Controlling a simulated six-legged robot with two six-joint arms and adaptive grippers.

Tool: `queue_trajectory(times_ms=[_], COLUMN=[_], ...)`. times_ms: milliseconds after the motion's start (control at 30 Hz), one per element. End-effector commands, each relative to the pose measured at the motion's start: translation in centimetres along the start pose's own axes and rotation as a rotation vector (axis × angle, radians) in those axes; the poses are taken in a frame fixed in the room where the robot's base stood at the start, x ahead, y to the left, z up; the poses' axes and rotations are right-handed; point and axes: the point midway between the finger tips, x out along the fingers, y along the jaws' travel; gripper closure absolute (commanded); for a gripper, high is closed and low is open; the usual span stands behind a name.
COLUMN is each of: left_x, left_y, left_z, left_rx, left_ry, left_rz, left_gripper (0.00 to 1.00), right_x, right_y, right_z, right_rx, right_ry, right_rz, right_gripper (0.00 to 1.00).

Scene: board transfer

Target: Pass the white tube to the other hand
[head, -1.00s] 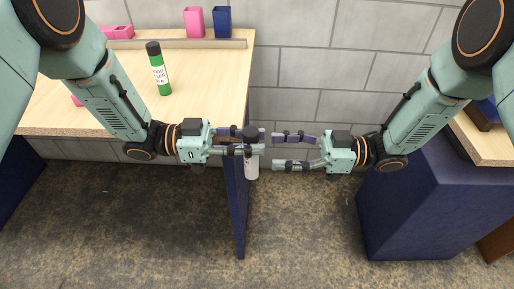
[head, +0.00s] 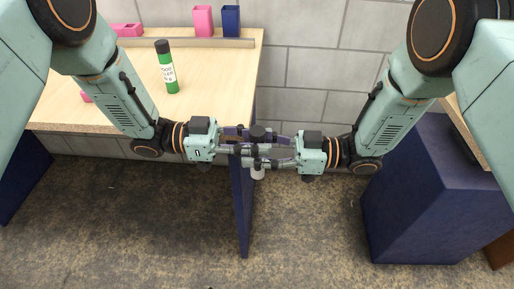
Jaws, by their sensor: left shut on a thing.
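The white tube (head: 258,173) with a dark cap hangs upright in the gap between the table and the blue block, above the floor. My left gripper (head: 257,146) comes in from the left and is shut on the tube. My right gripper (head: 266,151) comes in from the right, its fingers reaching to either side of the tube and overlapping the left fingers. Whether the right fingers touch the tube is hidden by the overlap. Only the tube's cap and lower end show clearly.
A wooden table (head: 120,100) at left holds a green bottle (head: 168,70) with a dark cap, a pink box (head: 203,21), a blue box (head: 231,21) and other pink pieces. A dark blue block (head: 425,200) stands at right. Open floor lies between.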

Motion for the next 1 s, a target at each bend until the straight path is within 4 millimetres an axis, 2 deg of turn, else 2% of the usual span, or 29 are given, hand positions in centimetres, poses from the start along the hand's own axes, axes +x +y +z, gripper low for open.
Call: queue_trajectory(times_ms=[67,500,567,600,900,1000], left_x=[0.00,0.00,-0.01,-0.01,-0.01,-0.01], left_y=[-0.01,-0.04,-0.05,-0.06,-0.03,-0.02], left_z=[-0.02,-0.02,-0.02,-0.02,-0.01,-0.01], left_rx=[0.000,0.001,0.001,0.001,0.001,0.000], left_ry=[0.000,0.000,0.000,0.000,0.000,0.000], left_rz=[0.000,-0.001,-0.001,-0.001,-0.001,0.000], left_gripper=[1.00,1.00,1.00,0.70,0.45,0.45], right_x=[-0.01,-0.02,-0.02,-0.02,-0.02,-0.02], right_y=[0.00,-0.03,-0.03,-0.03,-0.01,0.00], right_z=[0.00,0.00,0.00,-0.02,-0.02,-0.02], right_rx=[0.000,0.000,0.000,0.000,0.000,0.000], right_ry=[0.000,0.000,0.000,0.001,0.000,0.000], right_rz=[0.000,-0.001,-0.001,-0.001,0.000,0.000], right_gripper=[0.62,0.99,1.00,1.00,1.00,1.00])
